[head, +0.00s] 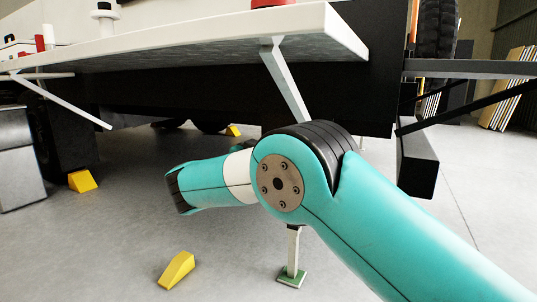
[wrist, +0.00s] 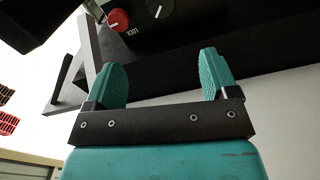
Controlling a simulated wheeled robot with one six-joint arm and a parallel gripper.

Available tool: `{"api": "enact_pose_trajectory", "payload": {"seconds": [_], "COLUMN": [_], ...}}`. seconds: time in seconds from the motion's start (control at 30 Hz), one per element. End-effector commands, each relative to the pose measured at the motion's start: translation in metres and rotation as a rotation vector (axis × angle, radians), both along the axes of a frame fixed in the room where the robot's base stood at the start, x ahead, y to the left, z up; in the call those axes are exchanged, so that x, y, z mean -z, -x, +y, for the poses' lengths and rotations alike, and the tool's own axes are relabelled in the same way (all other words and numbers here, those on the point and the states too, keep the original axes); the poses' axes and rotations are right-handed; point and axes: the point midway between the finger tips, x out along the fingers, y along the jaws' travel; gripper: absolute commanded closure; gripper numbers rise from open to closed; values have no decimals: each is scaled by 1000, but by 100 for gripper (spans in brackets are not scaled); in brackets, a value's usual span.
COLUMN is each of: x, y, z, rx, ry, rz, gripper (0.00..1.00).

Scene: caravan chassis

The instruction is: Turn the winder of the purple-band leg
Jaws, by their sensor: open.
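My gripper (wrist: 168,75) shows in the wrist view with its two teal fingers wide apart and nothing between them. Beyond the fingertips are a dark chassis part, a red knob (wrist: 118,20) with a white mark, and a black knob (wrist: 160,9) beside it. Lettering near the red knob appears upside down. In the head view, a pale leg (head: 293,247) with a greenish foot (head: 291,277) stands on the floor, its upper part hidden behind my arm. I see no purple band and cannot make out a winder in either view. My gripper's fingers cannot be made out in the head view.
A white shelf (head: 180,48) juts out above my arm, with slanting struts (head: 285,80) below it. Yellow wedges (head: 177,270) lie on the floor. A grey box (head: 18,160) stands at the left. A black chassis bar (head: 417,165) hangs right of my arm. The front floor is mostly clear.

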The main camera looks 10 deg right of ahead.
Motion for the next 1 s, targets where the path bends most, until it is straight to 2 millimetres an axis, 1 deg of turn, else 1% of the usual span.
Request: {"api": "enact_pose_trajectory", "payload": {"seconds": [0.17, 0.27, 0.37, 0.43, 0.47, 0.5, 0.57, 0.6, 0.67, 0.7, 0.77, 0.8, 0.87, 0.9, 0.97, 1.0], "x": [0, 0, 6, 17, 23, 32, 49, 60, 78, 88, 102, 109, 119, 124, 131, 135], "y": [0, -2, -5, 0, 5, 15, 39, 59, 95, 120, 157, 180, 212, 232, 261, 279], "z": [2, -9, -38, -69, -84, -103, -129, -144, -161, -169, -176, -178, -178, -177, -174, -171], "rx": [-2, -5, -24, -53, -71, -97, -147, -184, -247, -290, -357, -399, -460, -497, -554, -590], "ry": [0, 0, -2, -9, -15, -24, -44, -60, -90, -112, -145, -165, -196, -215, -244, -261], "rz": [1, 34, 153, 291, 360, 458, 605, 701, 837, 916, 1021, 1075, 1146, 1185, 1239, 1268], "gripper": [20, 20, 20, 20, 20, 20, 20, 20, 20, 20, 20, 20, 20, 20, 20, 20]}}
